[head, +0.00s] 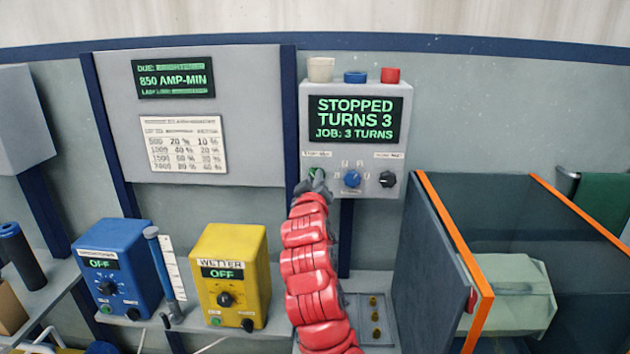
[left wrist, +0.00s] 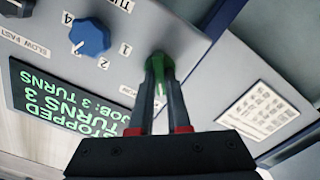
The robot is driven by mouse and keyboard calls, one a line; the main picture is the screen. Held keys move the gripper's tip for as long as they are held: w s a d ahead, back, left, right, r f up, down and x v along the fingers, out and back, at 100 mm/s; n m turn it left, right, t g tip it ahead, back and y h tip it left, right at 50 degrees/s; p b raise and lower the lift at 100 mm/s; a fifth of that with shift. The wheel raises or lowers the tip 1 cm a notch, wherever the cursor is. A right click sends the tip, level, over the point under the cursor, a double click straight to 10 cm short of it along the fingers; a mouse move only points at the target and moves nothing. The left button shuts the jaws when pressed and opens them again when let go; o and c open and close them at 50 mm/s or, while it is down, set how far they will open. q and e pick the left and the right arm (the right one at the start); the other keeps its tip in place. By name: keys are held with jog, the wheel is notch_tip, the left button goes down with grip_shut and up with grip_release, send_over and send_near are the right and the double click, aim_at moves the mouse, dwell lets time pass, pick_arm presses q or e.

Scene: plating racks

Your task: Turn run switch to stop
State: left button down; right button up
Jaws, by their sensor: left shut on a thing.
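The run switch (left wrist: 161,64) is a green knob at the lower left of the grey control box (head: 402,115). My left gripper (left wrist: 160,85) is shut on the green knob, one dark finger on each side of it. In the head view my red left arm comes up from below, and its gripper (head: 314,184) covers most of the knob. The box's display (head: 355,119) reads STOPPED, TURNS 3, JOB: 3 TURNS. The label above the knob is too small to read surely. My right gripper is not in view.
A blue dial (head: 352,179) and a black knob (head: 387,179) sit right of the green knob. Blue (head: 117,262) and yellow (head: 232,270) boxes, both reading OFF, stand on the shelf at left. An orange-edged tank (head: 455,235) stands close at right.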

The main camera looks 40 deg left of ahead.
pick_arm(q)
jog(key=c, duration=0.9)
grip_release()
jog(key=b+v, duration=1.7)
jog(key=b, duration=0.1)
jog(key=shift+s, duration=0.2)
